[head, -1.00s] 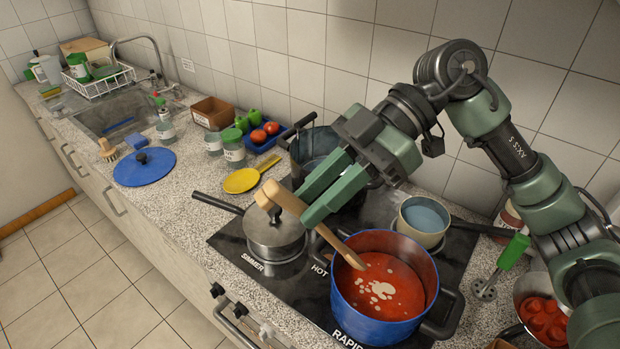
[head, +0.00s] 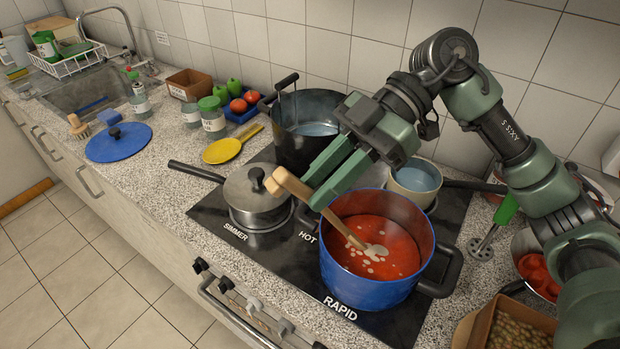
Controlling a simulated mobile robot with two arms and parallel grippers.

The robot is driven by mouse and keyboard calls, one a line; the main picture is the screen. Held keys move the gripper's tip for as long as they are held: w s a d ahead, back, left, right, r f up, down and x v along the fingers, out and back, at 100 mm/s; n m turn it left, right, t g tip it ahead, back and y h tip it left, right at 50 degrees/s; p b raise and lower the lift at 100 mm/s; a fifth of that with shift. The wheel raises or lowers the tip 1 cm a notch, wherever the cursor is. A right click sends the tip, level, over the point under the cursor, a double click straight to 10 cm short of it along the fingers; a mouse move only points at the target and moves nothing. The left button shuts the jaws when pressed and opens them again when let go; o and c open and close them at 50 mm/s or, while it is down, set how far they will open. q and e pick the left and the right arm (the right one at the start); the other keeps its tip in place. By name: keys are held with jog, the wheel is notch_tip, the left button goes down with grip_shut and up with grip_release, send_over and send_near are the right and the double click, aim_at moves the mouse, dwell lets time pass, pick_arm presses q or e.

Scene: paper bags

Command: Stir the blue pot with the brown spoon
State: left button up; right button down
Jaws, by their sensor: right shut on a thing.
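The blue pot (head: 372,292) stands on the front burner marked RAPID and holds red sauce with pale bits. The brown spoon (head: 336,223) leans over the pot's left rim, with its lower end in the sauce near the middle. My right gripper (head: 316,189) is above the pot's left rim, shut on the upper part of the spoon's handle. The handle's thick end sticks out to the left of the fingers. The exact grip is partly hidden by the fingers. My left gripper is not in view.
A lidded grey saucepan (head: 256,190) stands left of the blue pot. A dark tall pot (head: 291,140) and a small pale pot (head: 413,187) stand behind. A yellow spoon rest (head: 222,151) and a blue lid (head: 119,143) lie on the counter. A box (head: 481,327) stands at lower right.

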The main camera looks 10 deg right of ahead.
jog(key=d+f+b, duration=0.1)
jog(key=d+f, duration=0.1)
jog(key=f, duration=0.1)
jog(key=d+f+b, duration=0.1)
jog(key=f, duration=0.1)
jog(key=shift+w+d+f+b, duration=0.15)
jog(key=shift+w+b, duration=0.15)
jog(key=shift+w, duration=0.05)
jog(key=shift+w+d+f+b, duration=0.1)
jog(key=shift+d+f+b, duration=0.2)
jog(key=shift+d+f, duration=0.25)
jog(key=shift+w+d+f+b, duration=0.1)
jog(key=shift+d+f+b, duration=0.2)
jog(key=shift+f, duration=0.3)
